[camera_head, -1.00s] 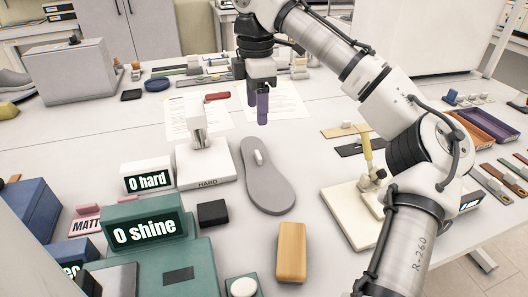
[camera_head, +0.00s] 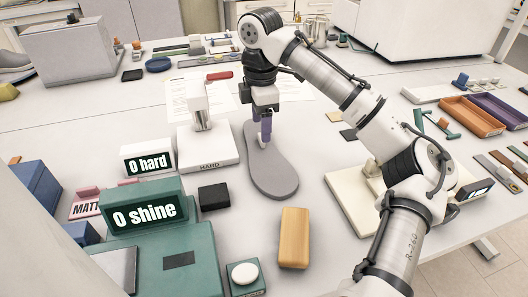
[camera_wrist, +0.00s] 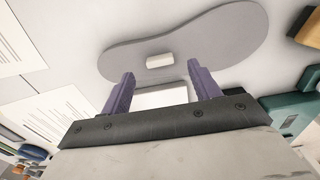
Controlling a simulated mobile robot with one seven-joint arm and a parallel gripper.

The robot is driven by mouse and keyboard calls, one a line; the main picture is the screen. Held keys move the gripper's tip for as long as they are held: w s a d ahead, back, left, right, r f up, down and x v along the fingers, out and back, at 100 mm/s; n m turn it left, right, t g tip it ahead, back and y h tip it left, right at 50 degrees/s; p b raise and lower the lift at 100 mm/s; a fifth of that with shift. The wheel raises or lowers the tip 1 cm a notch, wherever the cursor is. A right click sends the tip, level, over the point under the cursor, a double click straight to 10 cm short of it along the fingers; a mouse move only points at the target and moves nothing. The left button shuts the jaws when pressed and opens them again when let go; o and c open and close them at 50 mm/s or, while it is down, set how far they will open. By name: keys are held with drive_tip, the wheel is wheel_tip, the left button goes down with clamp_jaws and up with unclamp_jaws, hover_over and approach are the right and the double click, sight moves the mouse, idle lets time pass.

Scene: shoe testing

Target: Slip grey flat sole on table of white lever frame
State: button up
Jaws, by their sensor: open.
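The grey flat sole (camera_head: 272,174) lies flat on the bench, right of the white lever frame (camera_head: 206,122), its wide end toward the front. In the wrist view, the sole (camera_wrist: 225,40) carries a small white block (camera_wrist: 160,61) on top. My gripper (camera_head: 266,135) points down over the sole's narrow end. In the wrist view, the open fingers (camera_wrist: 161,73) stand to either side of the block's line, with nothing gripped; I cannot tell their exact height. The frame's table (camera_head: 210,154) is a low white base marked HARD, with a red lever (camera_head: 220,75) above.
An orange-tan block (camera_head: 294,238) lies in front of the sole. A black block (camera_head: 214,196) and the green "0 shine" box (camera_head: 147,205) stand front left. The "0 hard" display (camera_head: 147,160) stands beside the frame. A cream base (camera_head: 350,200) is partly hidden by my arm.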

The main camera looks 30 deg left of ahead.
drive_tip(key=shift+f, duration=1.7)
drive_tip(key=shift+c, duration=0.3)
drive_tip(key=c, duration=1.1)
drive_tip(key=shift+r, duration=0.15)
wheel_tip(320, 180, up, 18)
drive_tip(key=p, duration=0.1)
